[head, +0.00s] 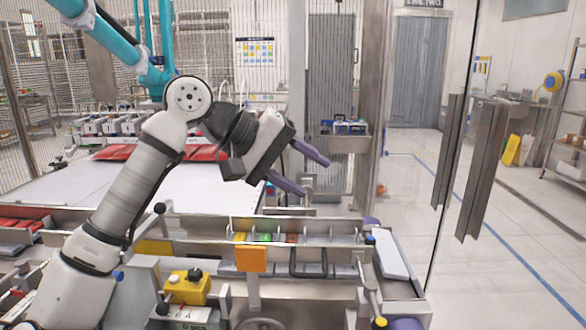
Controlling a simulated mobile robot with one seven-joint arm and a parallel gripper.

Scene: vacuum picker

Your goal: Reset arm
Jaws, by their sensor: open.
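My arm rises from the lower left of the head view, bends at the elbow and reaches to the right. My gripper (308,174) is at its end, in mid-air above the front right part of the work station. Its two purple-grey fingers are spread apart and point right and slightly down. Nothing is between them. The gripper looks clear of the trays below it.
A white work surface (130,190) with red packs (205,153) lies behind my arm. Below are metal trays (330,232) and a yellow button box (187,286). A teal machine arm (105,38) hangs upper left. A glass panel edge and metal posts (478,165) stand right; the floor beyond is open.

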